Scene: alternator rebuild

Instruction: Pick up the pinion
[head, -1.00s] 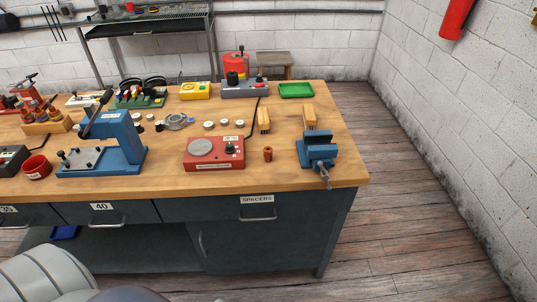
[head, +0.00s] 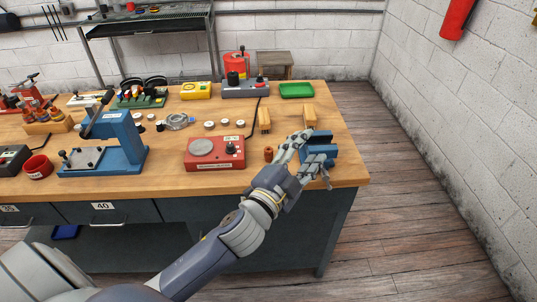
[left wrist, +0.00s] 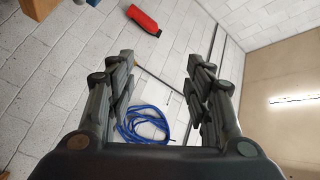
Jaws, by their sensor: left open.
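I cannot tell for sure which piece is the pinion. A small copper-brown cylindrical piece (head: 268,154) stands on the bench between the red box and the blue vise in the head view, too small to make out teeth. My left gripper (head: 316,157) is open and empty, over the blue vise (head: 319,138), to the right of that piece, and hides much of the vise. In the left wrist view my left gripper's fingers (left wrist: 160,70) are spread apart, with only wall and background between them. My right gripper is not in view.
The wooden bench (head: 345,170) ends just right of the vise. A red box with a round plate (head: 214,152) and a blue press (head: 118,145) stand to the left. Two wooden brushes (head: 264,117) lie behind the vise, with a green tray (head: 296,90) farther back.

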